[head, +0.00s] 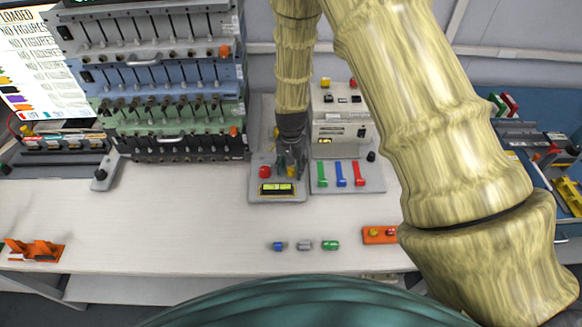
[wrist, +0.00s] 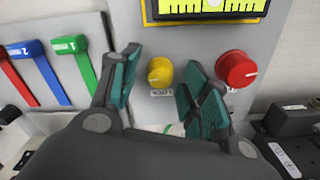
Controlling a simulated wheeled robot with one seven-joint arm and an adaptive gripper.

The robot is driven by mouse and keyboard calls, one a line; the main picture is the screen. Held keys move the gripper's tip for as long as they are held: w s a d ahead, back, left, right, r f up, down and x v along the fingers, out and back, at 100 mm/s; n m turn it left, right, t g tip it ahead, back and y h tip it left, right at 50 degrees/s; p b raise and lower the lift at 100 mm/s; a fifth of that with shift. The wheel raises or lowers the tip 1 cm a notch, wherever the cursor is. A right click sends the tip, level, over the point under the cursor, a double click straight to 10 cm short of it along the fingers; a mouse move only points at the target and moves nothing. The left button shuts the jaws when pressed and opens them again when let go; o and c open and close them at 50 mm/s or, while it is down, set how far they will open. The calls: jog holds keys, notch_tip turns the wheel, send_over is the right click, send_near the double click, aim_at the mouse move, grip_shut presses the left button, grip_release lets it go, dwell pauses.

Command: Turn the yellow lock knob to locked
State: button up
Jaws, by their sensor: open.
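The yellow lock knob (wrist: 160,73) sits on a grey panel in the wrist view, with a label under it that I cannot fully read. In the head view the yellow knob (head: 291,172) is partly hidden by my gripper. My gripper (wrist: 157,88) is open, with one teal-padded finger on each side of the knob. I cannot tell whether either finger touches it. In the head view my gripper (head: 290,165) hangs over the panel. A red knob (wrist: 236,70) is just right of the fingers in the wrist view, and a yellow-green display (wrist: 200,8) lies above.
Blue (head: 341,173), red (head: 359,173) and green (head: 323,174) levers stand on the panel to the right. A grey box (head: 340,130) stands behind them. Small cylinders (head: 305,245) and an orange holder (head: 380,235) lie near the table's front edge. The left tabletop is mostly clear.

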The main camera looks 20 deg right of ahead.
aim_at(291, 169)
notch_tip(291, 169, up, 12)
dwell(0.6)
dwell(0.5)
